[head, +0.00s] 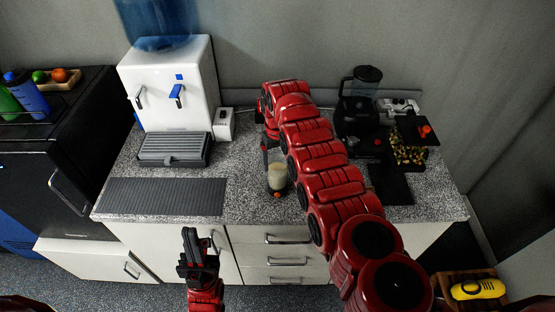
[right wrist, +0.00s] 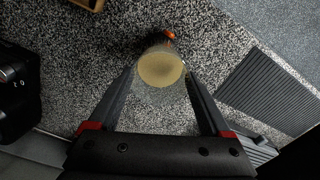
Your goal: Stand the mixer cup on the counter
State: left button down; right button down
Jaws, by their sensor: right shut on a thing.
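The mixer cup (head: 277,178) is a clear cup with beige contents and an orange part at its front side. It appears upright over the front middle of the counter (head: 247,195). In the right wrist view the cup (right wrist: 160,68) sits between the two fingers of my right gripper (right wrist: 162,85), which is shut on it. In the head view my right arm partly hides this gripper (head: 268,150). I cannot tell whether the cup's base touches the counter.
A white water dispenser (head: 180,90) stands at the back left, with a dark ribbed mat (head: 165,196) before it. A black blender (head: 358,100) and a dark tray (head: 391,188) are at the right. Speckled counter is bare around the cup.

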grip_release()
jog(key=shift+r, duration=0.1)
jog(key=shift+r, duration=0.45)
notch_tip(320, 180, up, 11)
jog(key=b, duration=0.1)
jog(key=shift+b, duration=0.35)
jog(key=shift+s, duration=0.1)
